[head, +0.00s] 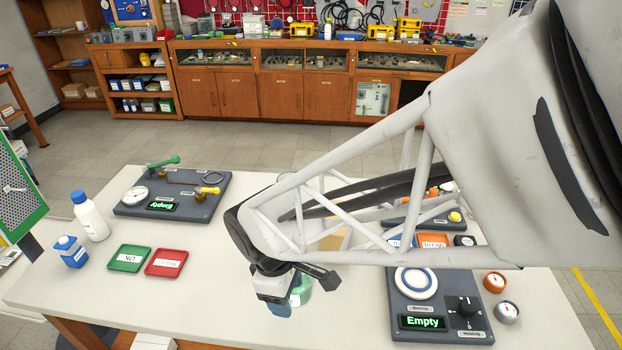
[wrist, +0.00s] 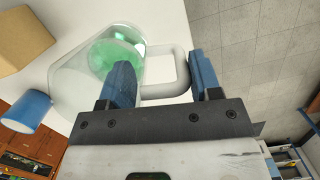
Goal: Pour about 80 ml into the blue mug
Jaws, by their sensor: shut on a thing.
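A clear jug (wrist: 80,75) with green liquid (wrist: 117,58) in it fills the upper left of the wrist view. Its pale handle (wrist: 182,70) lies between the blue fingers of my gripper (wrist: 163,78), which is shut on it. In the head view the jug (head: 301,289) shows partly behind my gripper (head: 282,303), over the front of the white table. I cannot tell whether the jug touches the table. The blue mug (wrist: 27,108) is at the left edge of the wrist view, beside the jug and apart from it. I cannot make it out in the head view.
A dark testbench panel (head: 440,310) stands right of my gripper. A tan block (wrist: 22,38) is near the jug.

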